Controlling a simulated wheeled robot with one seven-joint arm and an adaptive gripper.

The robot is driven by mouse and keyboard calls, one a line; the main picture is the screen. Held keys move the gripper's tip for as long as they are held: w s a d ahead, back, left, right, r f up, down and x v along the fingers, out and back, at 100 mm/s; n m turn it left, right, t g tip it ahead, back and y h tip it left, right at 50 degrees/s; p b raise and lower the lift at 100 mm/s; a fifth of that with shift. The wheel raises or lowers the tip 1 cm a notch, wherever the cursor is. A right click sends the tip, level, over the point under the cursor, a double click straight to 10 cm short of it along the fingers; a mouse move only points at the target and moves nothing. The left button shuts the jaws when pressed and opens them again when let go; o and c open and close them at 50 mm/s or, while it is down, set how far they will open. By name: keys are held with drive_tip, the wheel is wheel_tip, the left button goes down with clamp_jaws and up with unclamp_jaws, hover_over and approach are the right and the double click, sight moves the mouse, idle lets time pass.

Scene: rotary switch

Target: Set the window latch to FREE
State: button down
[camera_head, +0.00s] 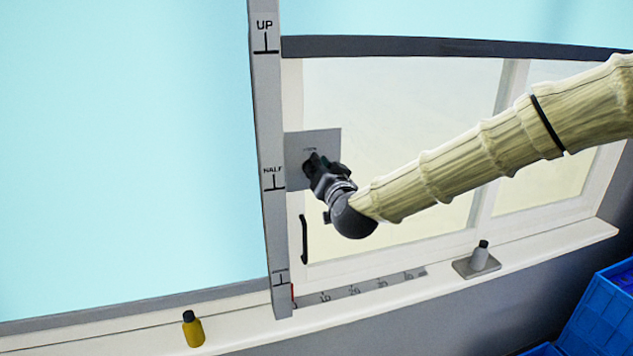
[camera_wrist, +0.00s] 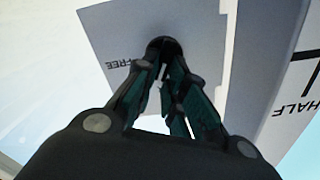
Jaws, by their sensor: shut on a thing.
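The window latch's grey plate (camera_head: 326,143) is on the window frame, just right of the HALF mark. It also shows in the wrist view (camera_wrist: 105,28), with the word FREE readable at its edge nearer the gripper. The latch's dark knob (camera_wrist: 161,45) sticks out of the plate. My gripper (camera_head: 312,164) is at the plate in the head view. In the wrist view its fingers (camera_wrist: 168,62) converge on the knob and are shut on it, covering part of it. The knob's pointing direction cannot be made out.
A post (camera_head: 266,120) marked UP and HALF stands close left of the plate. A dark handle (camera_head: 304,240) is below. Blue crates (camera_head: 600,315) stand at lower right.

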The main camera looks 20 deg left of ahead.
drive_tip(key=shift+w+d+f+m+b, duration=0.15)
drive_tip(key=shift+f+m+b, duration=0.15)
drive_tip(key=shift+m+b, duration=1.85)
drive_tip(key=shift+d+f+m+b, duration=0.15)
drive_tip(key=shift+f+m+b, duration=0.1)
drive_tip(key=shift+m+b, duration=1.85)
drive_tip(key=shift+w+d+f+m+b, duration=0.15)
drive_tip(key=shift+f+m+b, duration=0.15)
drive_tip(key=shift+m+b, duration=1.8)
drive_tip(key=c, duration=1.5)
unclamp_jaws()
drive_tip(key=shift+s, duration=0.1)
